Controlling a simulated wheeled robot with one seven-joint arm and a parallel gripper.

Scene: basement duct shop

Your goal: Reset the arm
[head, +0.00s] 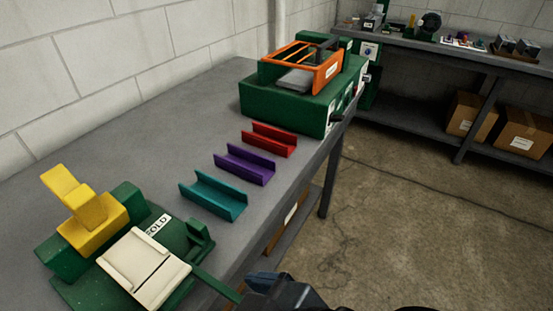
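A dark part of my arm, which looks like my gripper (284,291), shows at the bottom edge, in front of the bench. It is cut off by the frame, and its fingers cannot be made out. It is close to the end of a green bar (217,287) on the folding machine. I cannot tell whether they touch. The green folding machine (75,293), with a "FOLD" label, stands at the near left of the bench. It has a yellow block (93,222) on top and a cream plate (145,266) in front.
Teal (213,194), purple (245,164) and red (270,139) channels lie in a row on the grey bench (180,140). A green machine (285,107) with an orange frame (328,74) stands behind them. Another bench (480,62) holds tools and boxes. The floor (410,220) to the right is clear.

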